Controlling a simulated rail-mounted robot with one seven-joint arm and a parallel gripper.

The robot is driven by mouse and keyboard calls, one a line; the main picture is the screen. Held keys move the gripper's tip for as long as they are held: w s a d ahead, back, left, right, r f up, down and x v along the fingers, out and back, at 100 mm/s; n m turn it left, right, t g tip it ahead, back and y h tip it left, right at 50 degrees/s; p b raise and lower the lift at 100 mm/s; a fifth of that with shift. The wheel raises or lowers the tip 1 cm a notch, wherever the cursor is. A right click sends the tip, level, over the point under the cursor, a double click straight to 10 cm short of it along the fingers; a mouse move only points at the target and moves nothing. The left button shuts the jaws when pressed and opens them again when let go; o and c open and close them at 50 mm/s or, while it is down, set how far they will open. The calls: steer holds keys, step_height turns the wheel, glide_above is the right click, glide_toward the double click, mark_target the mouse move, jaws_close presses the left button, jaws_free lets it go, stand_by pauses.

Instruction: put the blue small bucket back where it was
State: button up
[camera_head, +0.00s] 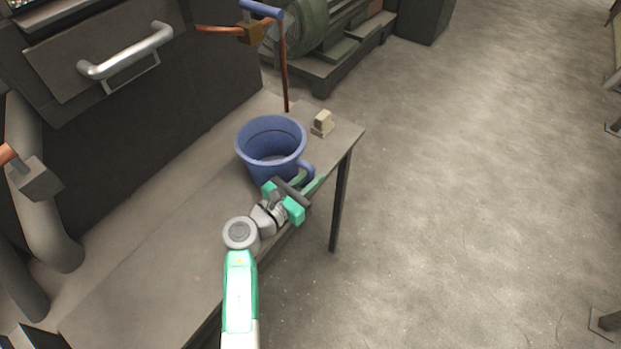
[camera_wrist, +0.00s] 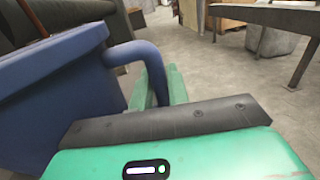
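The blue small bucket (camera_head: 255,158), round with a wide rim and a side handle, is upright at the far end of the narrow grey table (camera_head: 150,285). I cannot tell whether its base touches the tabletop. My gripper (camera_head: 312,184) is at the bucket's near right side, at the handle. In the wrist view the bucket (camera_wrist: 50,95) fills the left side, and its handle (camera_wrist: 150,60) curves down between the green fingertips (camera_wrist: 160,88) of my gripper. The fingers look shut on the handle; their lower contact is partly hidden.
A small beige block (camera_head: 322,122) stands on the table just beyond the bucket. A copper-coloured pipe with a blue valve handle (camera_head: 262,9) rises behind it. A dark cabinet (camera_head: 120,130) borders the table on the left. Open concrete floor (camera_head: 470,180) lies to the right.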

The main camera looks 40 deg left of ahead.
steer(key=o, duration=0.4)
steer(key=shift+c, duration=0.2)
steer(key=shift+s+r, duration=0.1)
steer(key=shift+r, duration=0.1)
steer(key=s+p, duration=0.1)
steer(key=s, duration=0.3)
steer(key=s+a+p, duration=0.1)
steer(key=s, duration=0.3)
steer(key=s+p, duration=0.1)
steer(key=s, duration=0.2)
steer(key=shift+s+a+f, duration=0.1)
steer(key=shift+s+a, duration=0.2)
steer(key=shift+s, duration=0.1)
